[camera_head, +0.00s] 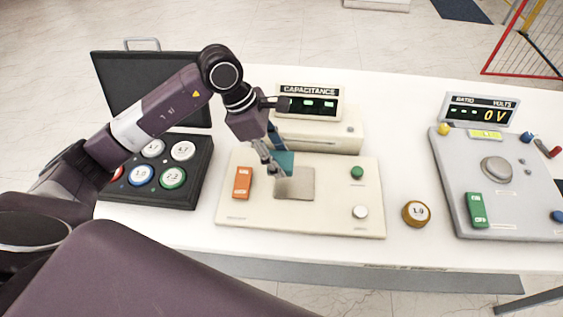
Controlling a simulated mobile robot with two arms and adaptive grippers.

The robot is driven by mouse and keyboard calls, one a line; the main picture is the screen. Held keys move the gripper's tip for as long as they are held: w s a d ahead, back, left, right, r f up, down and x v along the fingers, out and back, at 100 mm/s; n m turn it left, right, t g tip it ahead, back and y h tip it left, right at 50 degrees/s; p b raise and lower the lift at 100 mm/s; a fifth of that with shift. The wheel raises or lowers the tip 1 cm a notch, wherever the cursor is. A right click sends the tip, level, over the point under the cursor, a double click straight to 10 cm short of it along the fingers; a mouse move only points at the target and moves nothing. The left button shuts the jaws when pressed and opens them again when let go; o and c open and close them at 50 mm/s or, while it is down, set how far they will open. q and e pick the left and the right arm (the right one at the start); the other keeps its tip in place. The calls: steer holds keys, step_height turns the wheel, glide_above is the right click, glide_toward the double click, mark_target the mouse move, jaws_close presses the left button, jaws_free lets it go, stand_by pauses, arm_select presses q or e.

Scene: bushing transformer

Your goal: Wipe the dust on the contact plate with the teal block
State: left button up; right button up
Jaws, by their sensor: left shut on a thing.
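The contact plate (297,184) is a grey-brown square on top of the cream instrument panel (320,222). My left gripper (277,166) is above the plate's upper left edge, shut on the teal block (286,160). The block is partly hidden behind the fingers. I cannot tell whether it touches the plate. Single dust specks are too small to make out. My right gripper is not in view.
An orange switch (242,182) is left of the plate, and the capacitance display (309,102) stands behind. A case (205,172) with several round pieces is at the left.

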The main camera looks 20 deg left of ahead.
arm_select(q)
steer(key=shift+v, duration=0.85)
steer(key=shift+w+d+r+p, duration=0.1)
steer(key=shift+d+r+p, duration=0.2)
steer(key=shift+d, duration=0.1)
steer(key=shift+a, duration=0.15)
